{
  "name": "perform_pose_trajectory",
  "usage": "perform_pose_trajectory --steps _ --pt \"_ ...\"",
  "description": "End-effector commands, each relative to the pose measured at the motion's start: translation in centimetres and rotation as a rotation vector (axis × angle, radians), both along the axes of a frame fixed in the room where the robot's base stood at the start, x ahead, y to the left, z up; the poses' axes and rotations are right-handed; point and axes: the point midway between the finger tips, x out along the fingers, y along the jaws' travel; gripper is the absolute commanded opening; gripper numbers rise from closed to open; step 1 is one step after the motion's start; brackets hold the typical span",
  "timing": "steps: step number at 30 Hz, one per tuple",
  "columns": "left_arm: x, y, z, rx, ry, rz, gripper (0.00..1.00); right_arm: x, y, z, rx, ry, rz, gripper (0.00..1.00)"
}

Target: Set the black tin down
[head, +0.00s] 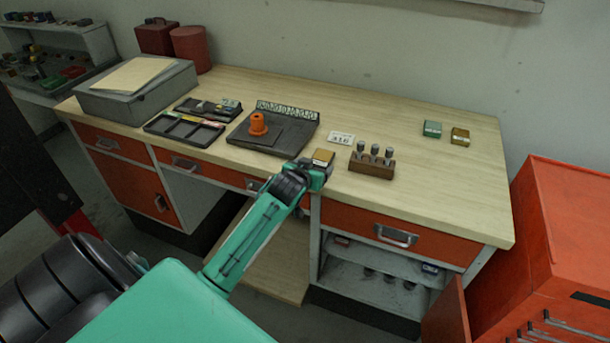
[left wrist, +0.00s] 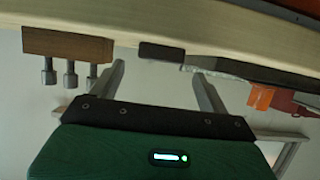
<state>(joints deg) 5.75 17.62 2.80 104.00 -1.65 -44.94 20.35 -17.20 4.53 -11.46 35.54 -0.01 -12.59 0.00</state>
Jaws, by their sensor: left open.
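The black tin is a small dark box with a tan top, at the front of the workbench in the head view (head: 323,156). In the left wrist view, which is upside down, its dark side (left wrist: 161,52) appears to rest on the bench top. My left gripper (head: 318,172) is at the bench's front edge, right by the tin. In the left wrist view its two fingers stand apart, one on each side of the tin, with gaps visible. The fingertips are hard to see in the head view. My right gripper is not in view.
A wooden block with metal pegs (head: 371,164) stands just right of the tin. A dark tray with an orange part (head: 258,124) is to the left. A number card (head: 341,138) lies behind. Green (head: 432,129) and yellow (head: 460,136) tins stand farther right. The bench's right front is clear.

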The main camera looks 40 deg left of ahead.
Motion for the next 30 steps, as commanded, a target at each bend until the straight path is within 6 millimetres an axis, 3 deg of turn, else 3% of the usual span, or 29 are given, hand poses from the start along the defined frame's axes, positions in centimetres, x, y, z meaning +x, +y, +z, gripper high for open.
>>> perform_pose_trajectory --steps 6,12,24,28,30 --pt "-3.7 -0.9 1.4 0.0 -0.001 -0.001 0.78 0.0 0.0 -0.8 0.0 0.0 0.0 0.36" --pt "-6.0 -1.4 2.5 0.0 0.0 0.0 0.78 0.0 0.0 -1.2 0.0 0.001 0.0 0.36" --pt "-7.0 -1.6 3.0 0.0 0.0 0.0 0.78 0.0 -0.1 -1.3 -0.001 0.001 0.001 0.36" --pt "-6.9 -1.7 1.2 -0.001 0.026 -0.003 0.78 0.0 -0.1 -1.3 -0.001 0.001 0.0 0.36" --pt "-6.7 -1.8 -1.8 -0.003 0.069 -0.01 0.78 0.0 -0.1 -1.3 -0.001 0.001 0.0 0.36"
